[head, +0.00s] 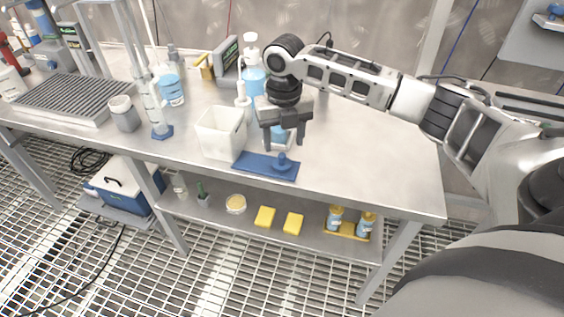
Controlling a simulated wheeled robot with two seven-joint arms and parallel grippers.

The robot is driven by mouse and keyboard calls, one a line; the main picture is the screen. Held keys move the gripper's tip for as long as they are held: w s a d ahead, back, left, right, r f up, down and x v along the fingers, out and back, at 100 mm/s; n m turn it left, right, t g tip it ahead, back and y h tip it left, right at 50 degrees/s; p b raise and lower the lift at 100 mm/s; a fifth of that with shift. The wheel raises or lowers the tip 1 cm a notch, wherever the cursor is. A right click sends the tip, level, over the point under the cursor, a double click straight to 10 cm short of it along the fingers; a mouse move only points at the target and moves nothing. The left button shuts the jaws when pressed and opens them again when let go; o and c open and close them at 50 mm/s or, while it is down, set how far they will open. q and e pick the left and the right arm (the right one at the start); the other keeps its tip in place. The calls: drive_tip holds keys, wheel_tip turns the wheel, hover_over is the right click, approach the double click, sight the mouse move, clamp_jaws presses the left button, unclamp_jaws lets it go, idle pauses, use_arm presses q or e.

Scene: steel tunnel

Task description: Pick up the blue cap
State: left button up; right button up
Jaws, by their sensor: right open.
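The blue cap (282,161) sits on a flat blue mat (254,164) near the front edge of the steel table. It looks like a small knob on the right part of the mat. My right gripper (284,146) points down above and slightly behind the cap, its two fingers apart and nothing held between them. The fingertips look a little clear of the cap. Something with blue liquid shows behind the fingers, partly hidden by them. My left gripper is not in view.
A white square container (221,133) stands just left of the mat. A blue wash bottle (252,77), a measuring cylinder (152,105) and a grey ribbed tray (72,97) stand further back and left. The table's right side (370,165) is clear.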

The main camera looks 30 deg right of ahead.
sight(282, 155)
drive_tip(key=f, duration=0.5)
drive_tip(key=shift+s+a+f, duration=0.1)
drive_tip(key=shift+a+f, duration=0.2)
drive_tip(key=c, duration=0.8)
